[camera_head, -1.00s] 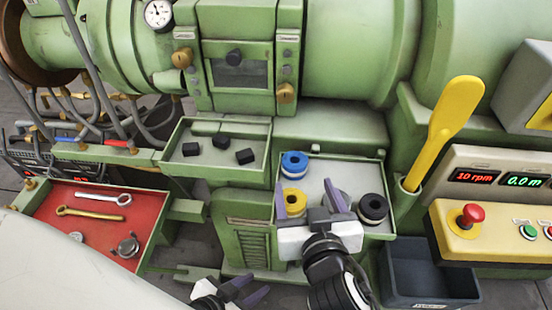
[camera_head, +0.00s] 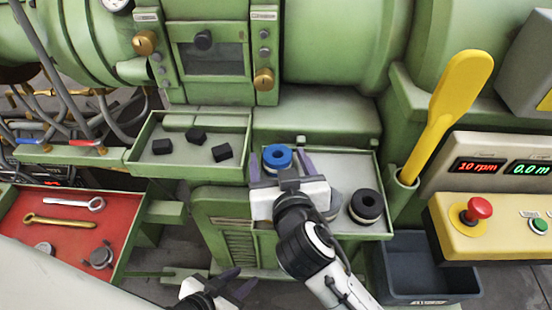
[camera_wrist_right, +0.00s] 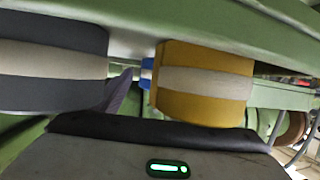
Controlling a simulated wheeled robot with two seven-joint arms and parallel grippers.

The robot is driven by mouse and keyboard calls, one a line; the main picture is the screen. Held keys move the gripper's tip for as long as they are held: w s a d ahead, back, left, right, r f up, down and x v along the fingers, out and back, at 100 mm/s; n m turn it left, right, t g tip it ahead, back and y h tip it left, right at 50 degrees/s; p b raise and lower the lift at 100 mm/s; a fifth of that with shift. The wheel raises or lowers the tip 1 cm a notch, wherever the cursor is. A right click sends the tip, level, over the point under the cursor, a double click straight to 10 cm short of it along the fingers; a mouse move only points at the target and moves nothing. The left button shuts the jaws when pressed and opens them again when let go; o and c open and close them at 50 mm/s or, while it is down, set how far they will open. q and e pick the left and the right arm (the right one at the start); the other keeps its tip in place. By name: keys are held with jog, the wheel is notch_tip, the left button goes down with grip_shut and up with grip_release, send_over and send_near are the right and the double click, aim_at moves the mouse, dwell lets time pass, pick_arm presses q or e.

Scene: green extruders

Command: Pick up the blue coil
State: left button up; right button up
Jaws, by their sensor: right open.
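The blue coil (camera_head: 277,157) lies at the back left of the right-hand green tray (camera_head: 345,157). My right gripper (camera_head: 280,166) is open above the tray's left part, its purple fingers on either side of the blue coil in the picture; contact cannot be told. In the right wrist view a yellow coil (camera_wrist_right: 205,85) is close in front, and a sliver of the blue coil (camera_wrist_right: 146,72) shows behind it. A purple finger (camera_wrist_right: 119,92) stands between the yellow coil and a grey coil (camera_wrist_right: 50,62). My left gripper (camera_head: 238,282) is open and empty, low at the bottom.
A left tray (camera_head: 190,173) holds black blocks. A yellow paddle (camera_head: 455,105) stands right. A dark bin (camera_head: 425,265) is below.

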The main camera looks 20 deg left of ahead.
jog(key=shift+s+r, duration=0.15)
jog(key=shift+s, duration=0.05)
jog(key=shift+c, duration=1.1)
jog(key=c, duration=1)
